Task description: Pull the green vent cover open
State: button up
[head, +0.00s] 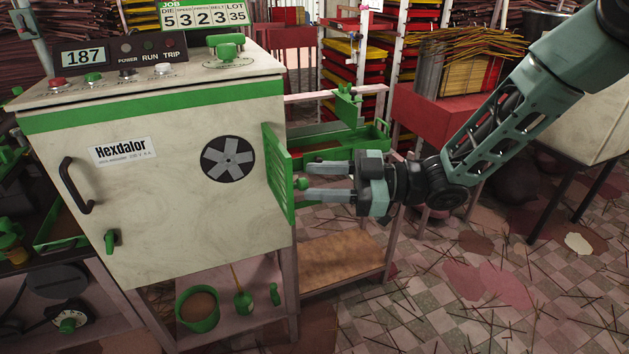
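The green vent cover (278,172) is a slatted panel at the right edge of the pale Hexdalor cabinet (180,205). It appears edge-on and angled to the cabinet front, with the dark round fan (228,159) uncovered to its left. A small green knob (302,184) shows on the cover's right side. My gripper (304,181) comes from the right with its two fingers apart, one above and one below the knob. The fingertips are close to the cover; I cannot tell whether they touch the knob or the cover.
A black handle (74,186) and a green latch (111,241) are on the cabinet front. A green tray (375,136) stands behind my gripper. A wooden shelf (343,258) lies below it. The tiled floor at right is open, with scattered sticks.

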jog(key=d, duration=1.6)
jog(key=shift+w, duration=0.1)
jog(key=w+a+m+t+h, duration=0.4)
jog(key=a+t+h, duration=0.1)
jog(key=a+t, duration=0.1)
jog(key=s+d+m+g+h, duration=0.2)
jog(key=s+m+h, duration=0.15)
jog(key=s, duration=0.55)
jog(key=s+d+f+m+g+h, duration=0.1)
jog(key=s+m+g+h, duration=0.3)
jog(key=s, duration=0.6)
jog(key=s+d+m+h, duration=0.2)
jog(key=s+h, duration=0.3)
jog(key=s, duration=0.4)
notch_tip(320, 180, up, 14)
jog(key=p, duration=1.4)
jog(key=shift+d, duration=0.1)
jog(key=shift+c, duration=0.5)
